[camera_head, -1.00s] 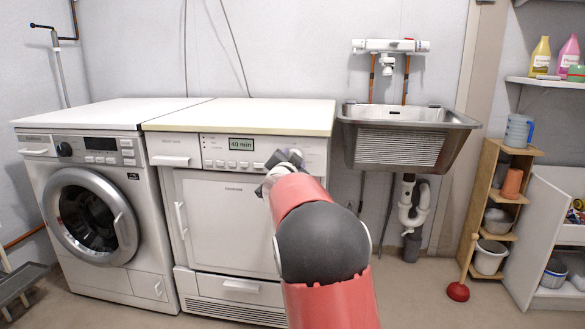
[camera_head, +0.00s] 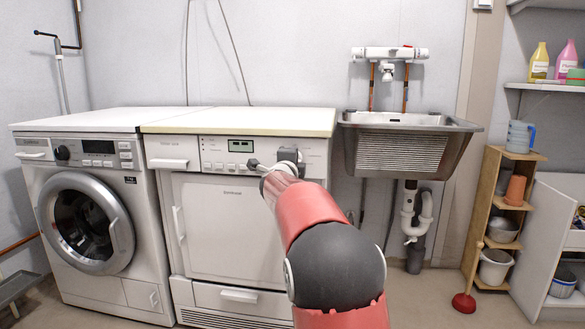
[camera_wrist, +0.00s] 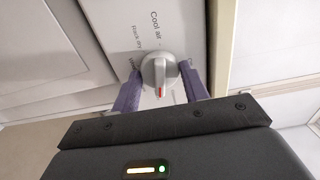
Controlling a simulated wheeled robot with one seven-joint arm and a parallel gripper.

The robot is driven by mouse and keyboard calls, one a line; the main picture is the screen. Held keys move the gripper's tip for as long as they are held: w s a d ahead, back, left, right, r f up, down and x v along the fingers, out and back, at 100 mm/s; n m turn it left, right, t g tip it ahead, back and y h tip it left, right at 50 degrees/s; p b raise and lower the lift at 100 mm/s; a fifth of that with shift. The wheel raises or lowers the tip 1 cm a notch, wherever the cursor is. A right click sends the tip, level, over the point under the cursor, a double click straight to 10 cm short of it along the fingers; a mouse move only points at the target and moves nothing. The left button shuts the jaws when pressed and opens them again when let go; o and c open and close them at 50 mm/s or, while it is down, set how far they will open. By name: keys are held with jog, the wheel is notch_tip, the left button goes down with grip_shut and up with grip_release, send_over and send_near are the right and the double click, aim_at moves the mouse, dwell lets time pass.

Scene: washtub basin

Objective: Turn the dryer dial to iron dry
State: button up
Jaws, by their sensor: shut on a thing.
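The dryer (camera_head: 222,225) is the white machine beside the sink, with a small display (camera_head: 240,146) on its panel that is too small to read now. In the wrist view, its grey-white dial (camera_wrist: 159,69) has a raised grip bar and a red mark pointing down in the picture. Labels "Cool air" and "Rack dry" show beside it; another label is partly hidden by a finger. My gripper (camera_wrist: 161,76) has its purple fingers on either side of the dial, shut on it. In the head view, my gripper hides the dial.
A washing machine (camera_head: 95,215) stands left of the dryer. A steel sink (camera_head: 405,150) with a drain pipe (camera_head: 412,210) is to the right. Wooden shelves (camera_head: 497,215), a plunger (camera_head: 464,302) and an open white cabinet door (camera_head: 540,240) stand farther right. Floor beneath the sink is partly clear.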

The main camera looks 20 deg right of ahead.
jog(key=shift+f+m+b, duration=0.15)
jog(key=shift+m+b, duration=0.45)
jog(key=shift+m, duration=0.9)
jog(key=o, duration=1)
jog(key=shift+b+v, duration=0.4)
jog(key=shift+v, duration=3.5)
